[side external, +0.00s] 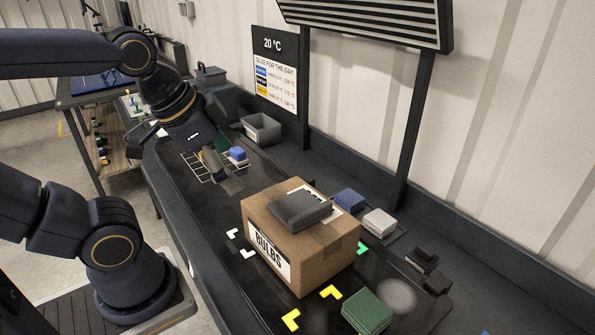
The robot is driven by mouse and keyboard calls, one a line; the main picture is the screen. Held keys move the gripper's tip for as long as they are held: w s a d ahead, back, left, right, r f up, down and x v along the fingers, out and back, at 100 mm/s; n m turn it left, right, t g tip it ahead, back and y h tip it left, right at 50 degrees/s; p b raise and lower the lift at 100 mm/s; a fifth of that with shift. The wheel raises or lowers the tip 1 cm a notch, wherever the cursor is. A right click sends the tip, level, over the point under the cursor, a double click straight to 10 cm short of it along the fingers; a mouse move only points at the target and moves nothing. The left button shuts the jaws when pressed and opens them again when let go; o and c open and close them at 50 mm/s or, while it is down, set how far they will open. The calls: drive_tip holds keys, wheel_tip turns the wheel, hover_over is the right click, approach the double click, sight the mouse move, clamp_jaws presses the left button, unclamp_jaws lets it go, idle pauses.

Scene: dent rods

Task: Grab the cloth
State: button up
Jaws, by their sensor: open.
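No item is plainly marked as the cloth. A green folded-looking block (367,312) lies at the front right of the dark bench and could be a cloth or a sponge; I cannot tell. A dark grey flat item (300,210) lies on top of a cardboard box (310,258) labelled "BULBS". A small blue and white block (238,156) lies near my gripper. My gripper (218,172) is open at the far left of the bench, pointing down over a white grid marking. It is well away from the green block, and its fingertips are partly hard to make out.
The box stands mid-bench, between my gripper and the green block. Blue (348,201) and white (379,222) blocks sit behind it. A grey bin (262,129) and a sign (275,75) stand at the back. Yellow and white corner marks lie on the bench.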

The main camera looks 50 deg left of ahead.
wheel_tip(320, 180, up, 3)
drive_tip(key=w+d+m, duration=0.1)
drive_tip(key=w+m, duration=0.1)
drive_tip(key=m, duration=0.5)
drive_tip(key=m+g, duration=0.5)
drive_tip(key=m, duration=2)
hover_over(368, 307)
drive_tip(key=f, duration=1.8)
drive_tip(key=shift+w+d, duration=0.3)
drive_tip(key=shift+s+a+f, duration=0.15)
drive_tip(key=shift+f, duration=1.35)
drive_tip(key=shift+s+a+f, duration=0.1)
drive_tip(key=shift+s+f, duration=0.05)
drive_tip(key=shift+f, duration=1.35)
drive_tip(key=c, duration=0.9)
drive_tip(key=shift+r, duration=0.1)
